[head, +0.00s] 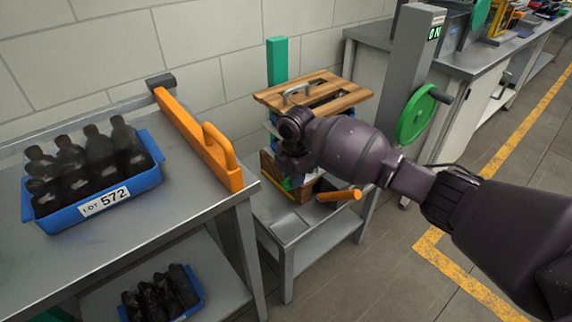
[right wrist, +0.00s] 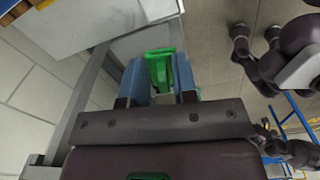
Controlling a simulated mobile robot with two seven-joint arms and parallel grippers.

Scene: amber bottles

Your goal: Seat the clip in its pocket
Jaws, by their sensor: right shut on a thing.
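My right gripper (head: 287,172) reaches in from the right, low in front of the small stand, and its fingertips are mostly hidden in the head view. In the right wrist view its two blue fingers (right wrist: 160,82) are shut on a bright green piece (right wrist: 159,66), which looks like the clip. The green piece sits between the fingers and sticks out past them, over a grey surface. I cannot make out the pocket in either view. My left gripper is not in view.
A slatted wooden top (head: 345,97) with a metal handle sits above the stand. An orange handle (head: 340,194) juts out below. At left, a blue bin (head: 134,188) of dark bottles and an orange bar (head: 190,134) are on the metal table (head: 180,222). A green wheel (head: 416,115) stands behind my arm.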

